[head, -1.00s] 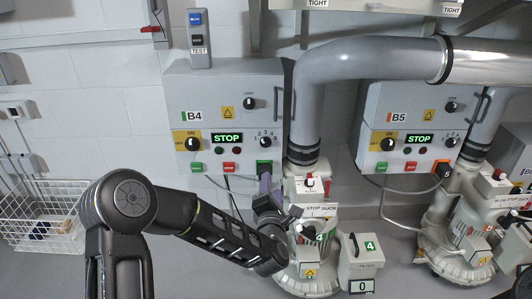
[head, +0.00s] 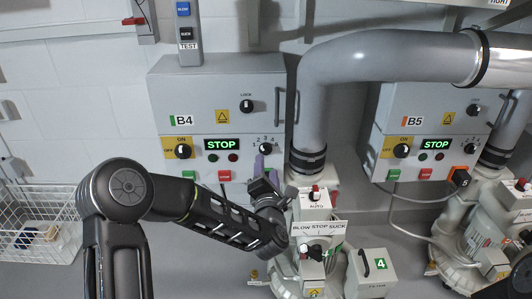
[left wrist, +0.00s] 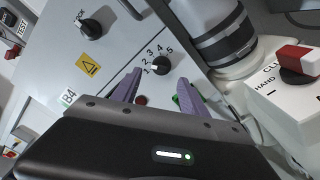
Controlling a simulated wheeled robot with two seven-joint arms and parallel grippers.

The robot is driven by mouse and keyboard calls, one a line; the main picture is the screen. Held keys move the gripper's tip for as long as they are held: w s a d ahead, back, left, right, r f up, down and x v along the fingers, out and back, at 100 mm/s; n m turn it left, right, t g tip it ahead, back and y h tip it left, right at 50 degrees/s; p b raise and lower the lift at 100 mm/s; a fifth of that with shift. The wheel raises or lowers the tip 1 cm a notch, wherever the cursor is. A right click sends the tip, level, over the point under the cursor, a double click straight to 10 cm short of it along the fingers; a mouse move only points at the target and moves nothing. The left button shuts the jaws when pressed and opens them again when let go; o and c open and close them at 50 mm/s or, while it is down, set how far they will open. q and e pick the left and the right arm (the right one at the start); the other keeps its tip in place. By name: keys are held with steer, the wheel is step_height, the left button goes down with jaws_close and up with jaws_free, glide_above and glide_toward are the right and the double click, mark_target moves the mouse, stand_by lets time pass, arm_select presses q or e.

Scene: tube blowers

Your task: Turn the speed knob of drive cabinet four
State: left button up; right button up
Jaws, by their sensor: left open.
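Drive cabinet B4 (head: 215,98) is a light grey wall box with a lit green STOP display (head: 225,144). Its speed knob (head: 266,148) is small and black, with numbers 1 to 5 around it. It also shows in the left wrist view (left wrist: 160,67), just beyond the fingertips; its exact setting is hard to read. My left gripper (head: 261,168) is just below the knob. Its two purple fingers are apart in the left wrist view (left wrist: 158,85), one on each side of the knob's line, with nothing between them. Whether they touch the panel is unclear. My right gripper is out of view.
Cabinet B4 also has a black lock knob (head: 246,106) and a yellow-plated ON/OFF switch (head: 178,148). A thick grey pipe (head: 310,110) stands close right of it. Cabinet B5 (head: 440,100) is further right. Blower 4 (head: 312,235) stands below, a wire basket (head: 40,240) at left.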

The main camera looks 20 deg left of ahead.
mark_target(265, 150)
arm_select(q)
steer(key=b+x, duration=0.1)
steer(key=x, duration=0.6)
steer(key=shift+w+a, duration=0.1)
steer(key=shift+w, duration=0.25)
steer(key=shift+a+r, duration=0.1)
steer(key=shift+r, duration=0.05)
jaws_close()
